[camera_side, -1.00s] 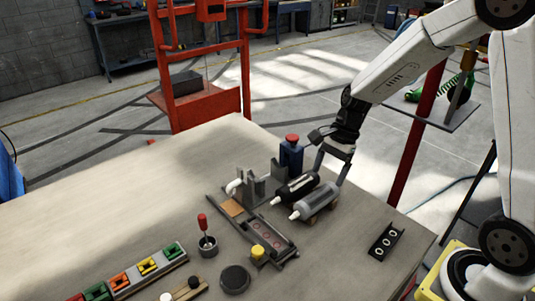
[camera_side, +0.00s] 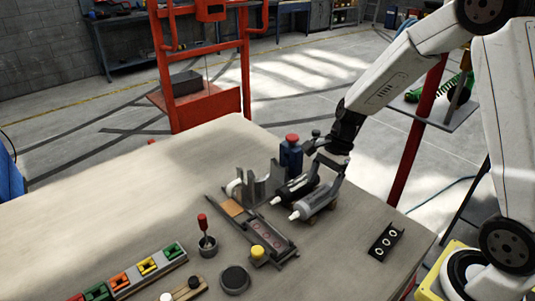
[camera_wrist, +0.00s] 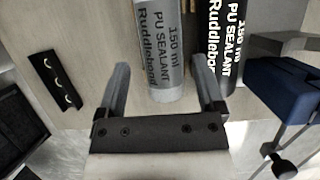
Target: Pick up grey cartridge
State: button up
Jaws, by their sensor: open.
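The grey cartridge (camera_side: 317,201) lies on a low rest on the table, its white nozzle pointing to the lower left. In the wrist view the grey cartridge (camera_wrist: 160,50) shows its "PU SEALANT" print between my fingers. A black cartridge (camera_side: 292,190) lies parallel beside it; in the wrist view the black cartridge (camera_wrist: 227,40) is just right of the right finger. My gripper (camera_side: 328,170) is open at the rear end of the grey cartridge, its fingers (camera_wrist: 163,85) on either side of it. I cannot tell whether they touch it.
A black plate with holes (camera_side: 386,241) lies to the right, with bare table between. A red frame (camera_side: 208,105) stands behind the table.

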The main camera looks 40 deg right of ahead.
aim_at(319, 192)
jog(key=shift+x, duration=2.25)
jog(key=shift+d, duration=0.15)
grip_shut()
